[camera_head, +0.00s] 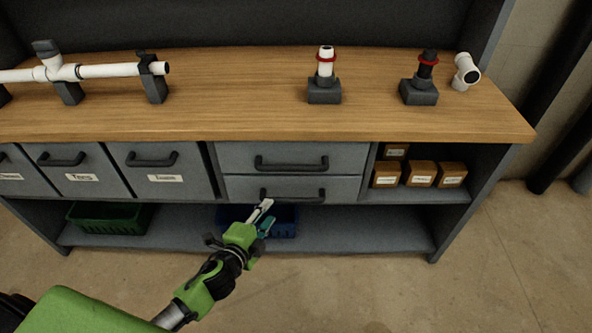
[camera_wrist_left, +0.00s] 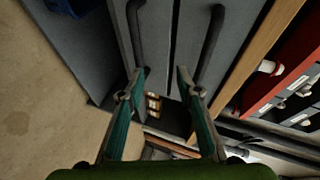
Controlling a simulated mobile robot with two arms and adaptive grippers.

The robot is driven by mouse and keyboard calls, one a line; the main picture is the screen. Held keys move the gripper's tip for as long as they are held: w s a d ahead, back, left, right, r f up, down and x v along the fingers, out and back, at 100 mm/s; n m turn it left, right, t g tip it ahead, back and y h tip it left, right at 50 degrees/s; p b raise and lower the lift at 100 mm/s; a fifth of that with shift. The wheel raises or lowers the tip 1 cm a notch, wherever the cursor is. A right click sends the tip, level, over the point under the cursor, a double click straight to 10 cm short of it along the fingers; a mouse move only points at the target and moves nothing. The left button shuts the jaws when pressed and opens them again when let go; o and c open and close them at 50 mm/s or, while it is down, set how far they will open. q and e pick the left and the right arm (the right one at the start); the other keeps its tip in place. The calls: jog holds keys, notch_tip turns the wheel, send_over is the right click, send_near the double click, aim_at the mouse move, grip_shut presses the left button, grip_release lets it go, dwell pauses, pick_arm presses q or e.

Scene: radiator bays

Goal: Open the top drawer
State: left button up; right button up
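The top drawer (camera_head: 238,157) is the upper of two stacked grey drawers under the wooden countertop. It looks closed, with a dark bar handle (camera_head: 291,166). In the left wrist view that handle (camera_wrist_left: 209,45) runs along the right, nearer the wood edge. The lower drawer's handle (camera_head: 305,196) also shows in the left wrist view (camera_wrist_left: 137,38), near one fingertip. My left gripper (camera_head: 265,215) is in front of and below the lower drawer. In the left wrist view its fingers (camera_wrist_left: 159,78) are spread, with nothing between them. Whether a finger touches the lower handle I cannot tell.
Labelled drawers (camera_head: 83,169) stand to the left, and an open shelf with small brown boxes (camera_head: 421,174) to the right. A green bin (camera_head: 110,218) and a blue bin (camera_head: 283,222) sit on the low shelf. Pipe parts (camera_head: 324,88) stand on the countertop (camera_head: 230,100).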

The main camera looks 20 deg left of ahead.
pick_arm(q)
jog(key=m+t+h, duration=0.1)
jog(key=m, duration=0.1)
send_near(291, 170)
jog(key=s, duration=0.2)
jog(key=x, duration=1.3)
jog(key=shift+w+r, duration=0.15)
jog(key=shift+r, duration=0.05)
jog(key=shift+a, duration=0.1)
grip_shut()
